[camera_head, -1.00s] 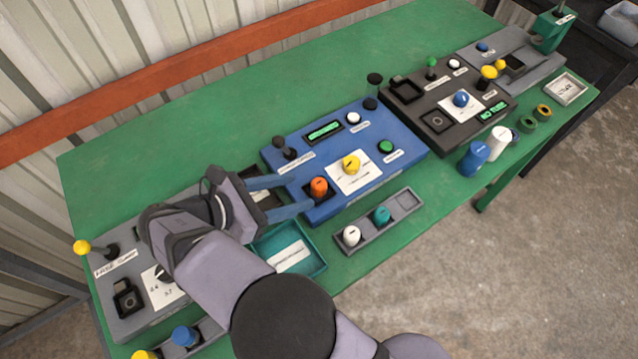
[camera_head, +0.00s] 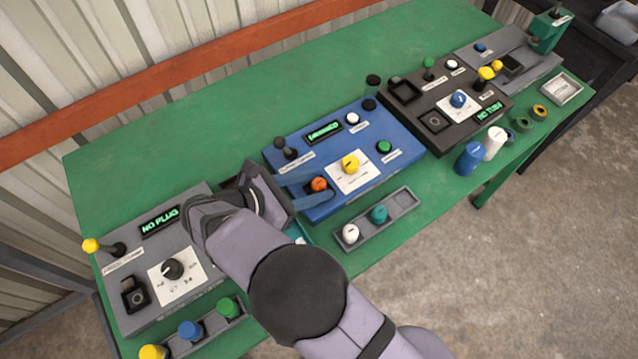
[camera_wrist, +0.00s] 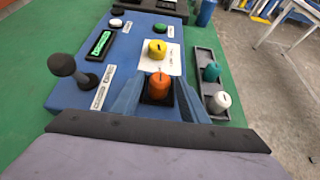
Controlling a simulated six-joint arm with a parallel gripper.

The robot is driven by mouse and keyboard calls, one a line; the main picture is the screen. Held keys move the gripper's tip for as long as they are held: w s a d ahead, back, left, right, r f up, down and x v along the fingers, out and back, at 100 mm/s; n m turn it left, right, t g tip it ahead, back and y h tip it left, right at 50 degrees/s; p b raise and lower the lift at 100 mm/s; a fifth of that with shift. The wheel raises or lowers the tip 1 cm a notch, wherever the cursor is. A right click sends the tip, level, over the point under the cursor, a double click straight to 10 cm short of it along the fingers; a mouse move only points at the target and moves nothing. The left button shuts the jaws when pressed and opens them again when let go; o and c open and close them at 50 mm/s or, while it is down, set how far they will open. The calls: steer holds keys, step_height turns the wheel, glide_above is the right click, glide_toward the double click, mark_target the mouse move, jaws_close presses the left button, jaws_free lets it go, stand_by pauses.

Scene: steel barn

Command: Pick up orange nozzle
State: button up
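The orange nozzle (camera_head: 318,184) stands upright in a dark square socket at the front left of the blue console (camera_head: 282,150). In the wrist view the orange nozzle (camera_wrist: 160,88) shows between my two blue fingers. My gripper (camera_head: 318,187) is open, with one finger on each side of the nozzle; in the wrist view my gripper (camera_wrist: 161,88) shows small gaps beside it. The nozzle's lower part is partly hidden by the fingers and socket.
A yellow knob (camera_head: 350,165) stands close behind the nozzle on a white plate. A black-topped lever (camera_head: 285,148) is to the left. A grey tray (camera_head: 404,203) with white and teal nozzles lies in front. A grey console (camera_head: 135,240) is at left.

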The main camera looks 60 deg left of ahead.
mark_target(313, 187)
steer(key=c, duration=0.8)
steer(key=shift+r+b, duration=1.15)
steer(key=shift+r, duration=3.9)
